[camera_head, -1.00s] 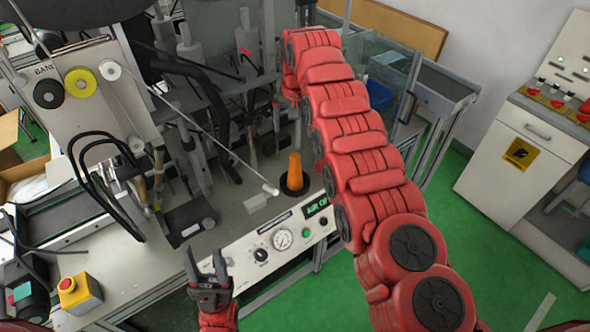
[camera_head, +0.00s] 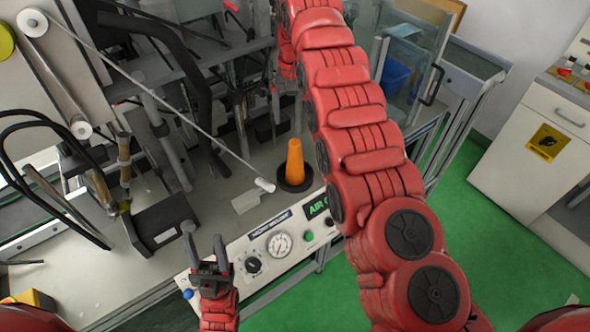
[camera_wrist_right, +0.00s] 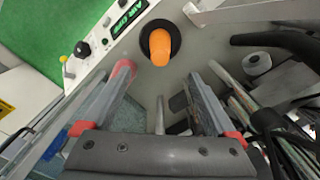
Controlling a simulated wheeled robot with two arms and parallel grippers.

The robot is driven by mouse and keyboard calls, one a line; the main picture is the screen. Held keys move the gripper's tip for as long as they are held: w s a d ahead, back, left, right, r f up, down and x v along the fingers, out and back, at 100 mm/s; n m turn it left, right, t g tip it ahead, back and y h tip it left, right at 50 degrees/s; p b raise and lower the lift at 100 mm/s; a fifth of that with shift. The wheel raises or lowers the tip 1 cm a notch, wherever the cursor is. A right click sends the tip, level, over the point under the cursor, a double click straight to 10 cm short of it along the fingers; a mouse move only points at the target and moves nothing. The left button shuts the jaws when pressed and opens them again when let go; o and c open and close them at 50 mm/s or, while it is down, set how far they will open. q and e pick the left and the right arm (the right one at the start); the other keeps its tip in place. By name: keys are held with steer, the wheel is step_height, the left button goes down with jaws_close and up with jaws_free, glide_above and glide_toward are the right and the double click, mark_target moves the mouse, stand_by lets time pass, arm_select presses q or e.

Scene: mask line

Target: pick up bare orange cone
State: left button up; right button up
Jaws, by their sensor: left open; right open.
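The orange cone (camera_head: 294,162) stands upright on a round black base (camera_head: 294,179) on the machine's grey table, just behind the control panel. It carries nothing on top. In the right wrist view the cone (camera_wrist_right: 159,47) shows beyond the open fingertips of my right gripper (camera_wrist_right: 158,88), with nothing between the fingers. In the head view my right arm reaches up past the cone on its right, and its gripper is out of the frame. My left gripper (camera_head: 206,254) is open and empty in front of the control panel, left of and nearer than the cone.
The control panel (camera_head: 270,245) with gauge and knobs runs along the table's front edge. Machine frames and black hoses crowd the left and back. Green floor is free at right.

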mark_target(295, 143)
steer(key=shift+s+a+f+b, duration=0.1)
steer(key=shift+s+f+b, duration=0.1)
steer(key=shift+f, duration=0.35)
steer(key=shift+s+f+b, duration=0.1)
steer(key=shift+f+b, duration=0.1)
steer(key=shift+f, duration=0.35)
steer(key=shift+p, duration=0.6)
step_height(295, 143, down, 6)
steer(key=shift+w+f+p, duration=0.1)
steer(key=shift+p, duration=0.8)
steer(key=shift+f+p, duration=0.4)
steer(key=shift+p, duration=0.05)
step_height(295, 143, down, 4)
steer(key=shift+w+r+p, duration=0.1)
steer(key=shift+r+p, duration=0.1)
steer(key=shift+p, duration=0.85)
steer(key=shift+f, duration=0.55)
steer(key=c, duration=1.4)
steer(key=shift+c, duration=0.2)
steer(key=shift+r, duration=0.1)
